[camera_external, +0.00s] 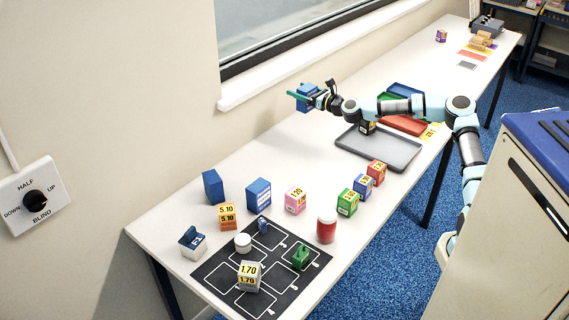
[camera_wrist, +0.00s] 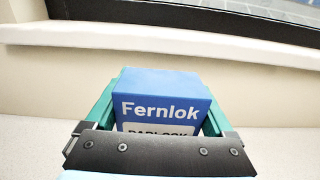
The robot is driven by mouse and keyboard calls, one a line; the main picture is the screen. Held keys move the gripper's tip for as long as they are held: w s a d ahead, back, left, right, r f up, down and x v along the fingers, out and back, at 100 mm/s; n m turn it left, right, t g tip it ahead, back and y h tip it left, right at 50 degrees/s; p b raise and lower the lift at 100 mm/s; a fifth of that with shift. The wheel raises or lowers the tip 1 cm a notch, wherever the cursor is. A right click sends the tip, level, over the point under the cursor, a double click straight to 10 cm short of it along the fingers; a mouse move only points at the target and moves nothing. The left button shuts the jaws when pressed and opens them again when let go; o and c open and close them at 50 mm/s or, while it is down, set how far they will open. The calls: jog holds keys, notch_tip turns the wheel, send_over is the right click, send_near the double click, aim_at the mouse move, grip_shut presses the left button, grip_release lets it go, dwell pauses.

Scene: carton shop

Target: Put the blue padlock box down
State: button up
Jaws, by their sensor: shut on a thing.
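The blue padlock box (camera_wrist: 160,92), with "Fernlok" in white letters and a partly hidden "PADLOCK" label, is between the green fingers of my gripper (camera_wrist: 158,108) in the wrist view. My gripper is shut on it. In the external view my gripper (camera_external: 303,95) holds the blue padlock box (camera_external: 307,104) at the far left end of my outstretched arm, near the wall below the window. It appears to be above the white table (camera_external: 265,140); the exact gap below it cannot be told. The box's lower part is hidden by my gripper in the wrist view.
Two other blue boxes (camera_external: 212,187) (camera_external: 258,194) stand at the table's left part. A black lined mat (camera_external: 212,272) carries several small items. A grey tray (camera_external: 390,152) lies under my arm. The table between the wall and the tray is mostly clear.

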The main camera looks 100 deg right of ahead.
jog(key=w+a+f+n+t+y+p, duration=0.3)
jog(key=w+a+n+t+y+p, duration=0.5)
jog(key=w+a, duration=0.95)
jog(key=w+a+r+n+g+y+b, duration=0.1)
jog(key=w+a+r+g+y, duration=0.1)
jog(key=w+a+r+y, duration=0.45)
jog(key=shift+h, duration=0.65)
jog(key=shift+w+d+f+p, duration=0.25)
jog(key=shift+f+p, duration=0.2)
jog(key=shift+f, duration=2.4)
jog(key=shift+w+d+f+p, duration=0.25)
jog(key=shift+f+p, duration=0.15)
jog(key=shift+f, duration=2.4)
jog(key=shift+w+d+f+p, duration=0.25)
jog(key=shift+f+p, duration=0.2)
jog(key=shift+f, duration=2.4)
jog(key=o, duration=1.3)
jog(key=shift+r, duration=0.15)
jog(key=s+b, duration=0.2)
jog(key=s, duration=1)
jog(key=shift+b, duration=0.3)
